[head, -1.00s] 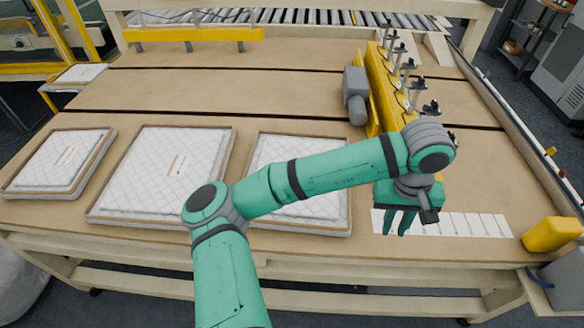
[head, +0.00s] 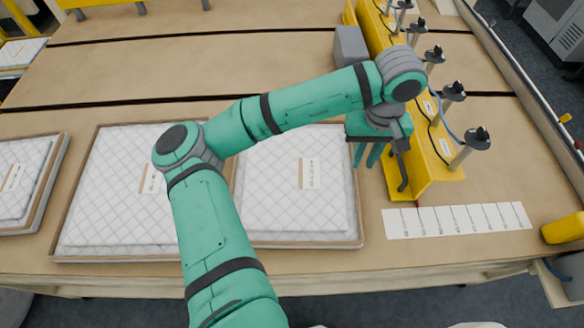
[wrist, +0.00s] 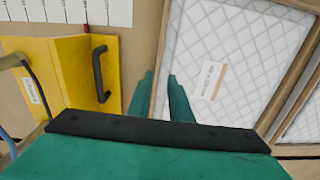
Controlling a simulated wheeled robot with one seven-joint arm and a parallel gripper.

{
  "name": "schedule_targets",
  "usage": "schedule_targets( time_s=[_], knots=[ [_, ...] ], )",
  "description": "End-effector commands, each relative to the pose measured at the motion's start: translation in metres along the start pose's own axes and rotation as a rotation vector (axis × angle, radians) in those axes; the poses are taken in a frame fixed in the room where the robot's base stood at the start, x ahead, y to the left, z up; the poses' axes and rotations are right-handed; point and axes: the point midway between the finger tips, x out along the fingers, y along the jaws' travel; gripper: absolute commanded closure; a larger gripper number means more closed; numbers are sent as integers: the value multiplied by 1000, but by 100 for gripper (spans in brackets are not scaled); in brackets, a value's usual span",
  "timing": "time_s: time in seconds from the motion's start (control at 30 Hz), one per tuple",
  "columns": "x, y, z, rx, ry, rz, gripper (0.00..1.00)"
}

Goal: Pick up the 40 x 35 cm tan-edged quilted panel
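Three white quilted panels with tan edges lie flat on the table: a right one (head: 270,190), a middle one (head: 110,195) and a left one (head: 22,185), which is cut off by the frame. Each bears a small paper label (head: 309,174), too small to read, so I cannot tell which is 40 x 35 cm. My gripper (head: 365,162) points down, open and empty, by the right panel's right edge. In the wrist view its fingers (wrist: 161,82) stand apart beside the right panel (wrist: 235,50). My arm hides parts of the middle and right panels.
A yellow machine (head: 420,150) with a black handle and several black-knobbed posts stands just right of my gripper. A white marked strip (head: 458,220) lies in front of it. A yellow block (head: 562,228) sits at the right edge.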

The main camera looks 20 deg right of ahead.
Motion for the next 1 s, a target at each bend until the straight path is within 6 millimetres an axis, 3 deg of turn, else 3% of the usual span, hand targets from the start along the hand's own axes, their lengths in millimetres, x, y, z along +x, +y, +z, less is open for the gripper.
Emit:
schedule_targets(
  time_s=[0.2, 0.47, 0.73, 1.0],
  knots=[
    [32, -1, 0, -1, -2, -1, 81],
    [49, 0, 0, 0, -2, -2, 81],
    [85, 8, 0, 10, -1, -2, 81],
    [94, 5, -1, 3, 1, 0, 81]
  ],
)
